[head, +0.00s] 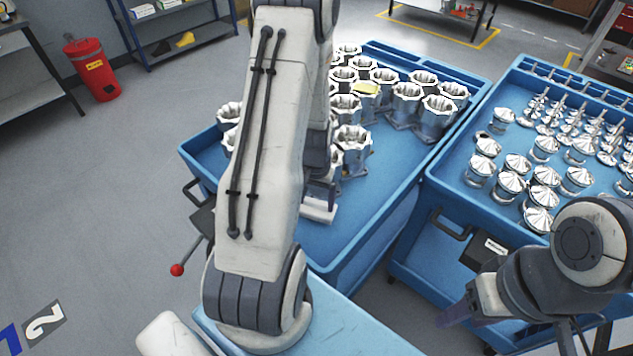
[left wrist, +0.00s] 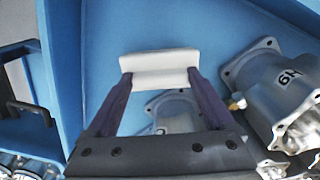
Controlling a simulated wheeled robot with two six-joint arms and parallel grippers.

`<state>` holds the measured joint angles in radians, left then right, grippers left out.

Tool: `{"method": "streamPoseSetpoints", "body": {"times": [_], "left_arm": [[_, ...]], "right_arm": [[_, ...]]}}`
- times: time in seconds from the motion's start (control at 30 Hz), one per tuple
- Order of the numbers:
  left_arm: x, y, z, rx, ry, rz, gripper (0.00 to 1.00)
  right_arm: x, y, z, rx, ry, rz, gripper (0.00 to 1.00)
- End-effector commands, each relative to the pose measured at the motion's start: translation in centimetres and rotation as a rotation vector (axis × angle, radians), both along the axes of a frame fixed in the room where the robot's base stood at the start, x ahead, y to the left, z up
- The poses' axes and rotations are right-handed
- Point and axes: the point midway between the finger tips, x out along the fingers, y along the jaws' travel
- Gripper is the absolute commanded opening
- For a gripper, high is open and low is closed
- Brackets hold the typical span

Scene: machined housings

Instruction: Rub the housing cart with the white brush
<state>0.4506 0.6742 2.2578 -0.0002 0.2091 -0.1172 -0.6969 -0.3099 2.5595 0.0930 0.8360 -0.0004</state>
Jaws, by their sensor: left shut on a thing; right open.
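The housing cart (head: 365,225) is a blue tray cart holding several silver octagonal housings (head: 352,150). My left arm crosses its left part and hides some of it. My left gripper (left wrist: 160,82) is shut on the white brush (left wrist: 160,62), gripped between its two dark fingers over the blue tray floor in the left wrist view. In the head view the white brush (head: 318,210) shows partly below my arm, over the near part of the cart. I cannot tell whether it touches the floor. My right gripper (head: 455,316) is open and empty at the lower right.
A second blue cart (head: 440,185) with shiny domed parts and valves stands to the right. A housing (left wrist: 270,88) stands close right of the brush. The cart's near right floor is clear.

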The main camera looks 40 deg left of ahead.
Motion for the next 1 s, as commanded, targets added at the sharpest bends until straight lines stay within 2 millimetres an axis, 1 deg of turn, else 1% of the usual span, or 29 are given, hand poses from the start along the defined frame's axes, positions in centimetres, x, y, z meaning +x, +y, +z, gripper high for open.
{"method": "streamPoseSetpoints", "body": {"times": [0.03, 0.5, 0.63, 1.0], "left_arm": [[0.1, -0.1, 0.9, 0.000, 0.000, -0.002, 0.35], [0.3, -0.6, 5.0, 0.000, 0.000, -0.011, 0.35], [0.4, -0.6, 5.4, 0.000, 0.000, -0.013, 0.35], [0.4, -0.6, 5.3, 0.000, 0.000, -0.012, 0.35]], "right_arm": [[0.0, 0.0, 0.9, 0.000, 0.000, 0.000, 0.52], [0.0, 0.0, 4.5, -0.001, 0.001, 0.000, 0.52], [0.0, 0.0, 4.8, -0.001, 0.001, 0.000, 0.52], [0.0, 0.0, 4.7, -0.001, 0.001, 0.000, 0.52]]}}
